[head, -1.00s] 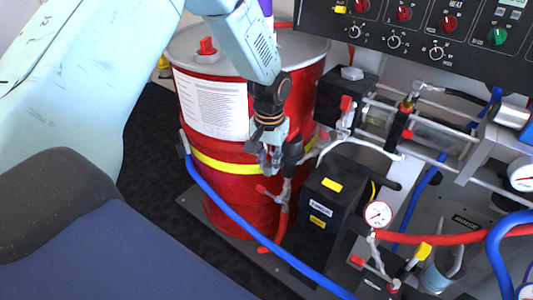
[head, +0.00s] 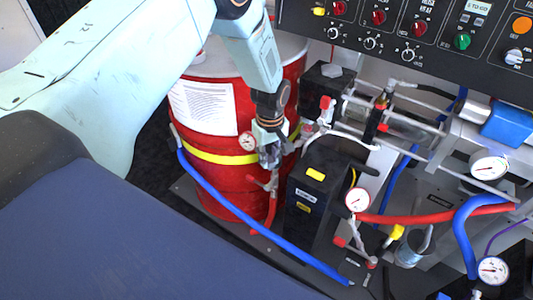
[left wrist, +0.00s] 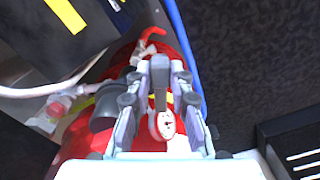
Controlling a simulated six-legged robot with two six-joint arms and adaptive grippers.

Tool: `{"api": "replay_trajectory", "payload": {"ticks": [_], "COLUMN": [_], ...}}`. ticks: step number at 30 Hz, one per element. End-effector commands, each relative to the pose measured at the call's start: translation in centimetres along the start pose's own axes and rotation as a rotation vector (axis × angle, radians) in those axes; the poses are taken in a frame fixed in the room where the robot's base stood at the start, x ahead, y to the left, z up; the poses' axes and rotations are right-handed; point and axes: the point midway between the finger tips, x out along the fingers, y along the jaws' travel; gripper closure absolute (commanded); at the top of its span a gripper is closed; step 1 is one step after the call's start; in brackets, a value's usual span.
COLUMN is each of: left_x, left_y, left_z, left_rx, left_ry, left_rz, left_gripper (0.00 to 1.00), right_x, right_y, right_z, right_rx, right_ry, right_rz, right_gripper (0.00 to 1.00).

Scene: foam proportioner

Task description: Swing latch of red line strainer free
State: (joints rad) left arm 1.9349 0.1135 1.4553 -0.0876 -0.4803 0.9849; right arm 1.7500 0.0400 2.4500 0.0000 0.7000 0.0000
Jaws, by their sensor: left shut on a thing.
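The red line strainer (left wrist: 104,108) shows in the left wrist view as a dark cylinder just left of my fingers, with a pale hose end beside it. In the head view my left gripper (head: 268,157) points down in front of the red drum and largely hides the strainer. In the left wrist view the gripper (left wrist: 160,75) has its fingertips close together around a narrow grey piece, which looks like the strainer latch. The fingers hide most of the latch, so its angle is unclear. My right gripper is not in view.
A red drum (head: 225,185) with a yellow band stands behind the gripper. A small gauge (head: 247,141) is just left of the gripper. A black box (head: 317,190) stands close on the right. A blue hose (head: 235,210) runs across the front.

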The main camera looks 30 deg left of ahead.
Motion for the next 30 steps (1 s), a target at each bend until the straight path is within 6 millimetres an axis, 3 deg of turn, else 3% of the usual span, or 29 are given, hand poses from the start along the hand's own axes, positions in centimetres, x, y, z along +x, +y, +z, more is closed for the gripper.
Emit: {"api": "replay_trajectory", "payload": {"ticks": [10,26,27,30], "left_x": [-0.09,-0.09,-0.09,-0.08], "left_y": [0.64,0.75,0.75,0.74], "left_z": [-0.12,-0.16,-0.16,-0.15], "left_rx": [-0.127,-0.148,-0.148,-0.147], "left_ry": [0.002,0.002,0.002,0.002], "left_rz": [0.003,0.004,0.004,0.004], "left_gripper": [1.00,1.00,0.77,0.69], "right_x": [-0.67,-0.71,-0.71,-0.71], "right_y": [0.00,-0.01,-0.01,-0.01], "right_z": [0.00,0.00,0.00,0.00], "right_rx": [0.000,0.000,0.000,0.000], "right_ry": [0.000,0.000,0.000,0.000], "right_rz": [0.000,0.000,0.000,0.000], "right_gripper": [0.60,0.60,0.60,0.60]}}
